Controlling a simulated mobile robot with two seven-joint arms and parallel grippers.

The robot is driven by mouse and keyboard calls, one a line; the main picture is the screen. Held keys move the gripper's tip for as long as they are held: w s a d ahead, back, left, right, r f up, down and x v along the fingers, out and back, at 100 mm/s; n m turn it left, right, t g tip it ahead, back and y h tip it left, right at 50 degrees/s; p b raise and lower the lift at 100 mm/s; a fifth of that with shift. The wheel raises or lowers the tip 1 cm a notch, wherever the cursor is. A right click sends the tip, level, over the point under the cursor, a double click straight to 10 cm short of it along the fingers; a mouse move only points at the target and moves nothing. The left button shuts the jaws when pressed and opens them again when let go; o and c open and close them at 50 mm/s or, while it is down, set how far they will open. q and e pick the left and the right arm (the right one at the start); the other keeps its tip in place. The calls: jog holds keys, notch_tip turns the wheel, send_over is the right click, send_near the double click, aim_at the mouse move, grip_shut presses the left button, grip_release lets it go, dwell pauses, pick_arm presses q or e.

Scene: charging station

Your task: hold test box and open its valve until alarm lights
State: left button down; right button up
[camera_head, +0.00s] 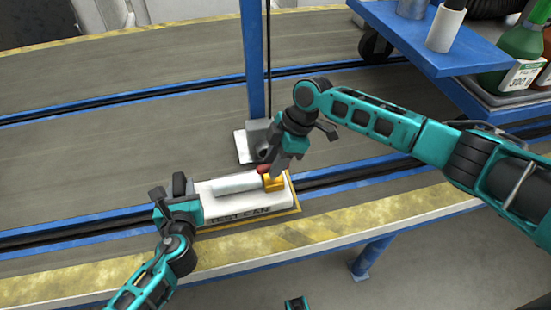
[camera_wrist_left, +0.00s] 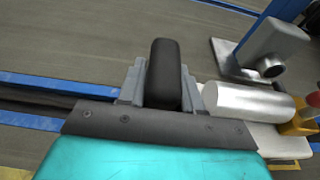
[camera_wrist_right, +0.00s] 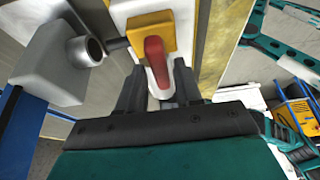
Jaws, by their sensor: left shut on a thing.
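The test box (camera_head: 230,203) is a white box lettered "TEST CAN" with a silver cylinder (camera_wrist_left: 250,102) on top. It lies inside a yellow outline on the grey track. My left gripper (camera_head: 178,197) is shut on the black handle (camera_wrist_left: 164,75) at the box's left end. The yellow valve (camera_wrist_right: 150,33) with its red lever (camera_wrist_right: 156,62) is at the right end. My right gripper (camera_head: 268,165) is open above the valve, its fingers on either side of the lever's lower end. I cannot tell whether they touch it. No alarm light can be made out.
A blue post (camera_head: 254,60) with a grey block and round nozzle (camera_wrist_left: 271,67) stands just behind the box. A blue cart (camera_head: 455,52) with bottles and cups is at the upper right. The track is clear to the left.

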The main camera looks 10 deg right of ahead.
grip_shut()
jog(key=shift+n, duration=0.4)
jog(key=n+g, duration=0.1)
jog(key=n, duration=0.1)
jog(key=shift+w+n, duration=0.15)
jog(key=shift+n, duration=0.25)
jog(key=n+g, duration=0.1)
jog(key=n, duration=0.1)
jog(key=n+h, duration=0.1)
jog(key=n, duration=0.1)
jog(key=shift+w+a+n+g, duration=0.1)
jog(key=shift+n+g, duration=0.2)
jog(key=shift+g, duration=0.1)
jog(key=n+g+h, duration=0.1)
jog(key=n, duration=0.2)
jog(key=shift+a+n, duration=0.1)
jog(key=shift+n, duration=0.2)
jog(key=shift+n+g+h, duration=0.3)
jog(key=shift+n+h, duration=0.5)
jog(key=shift+n, duration=1.1)
jog(key=shift+o, duration=1.2)
grip_release()
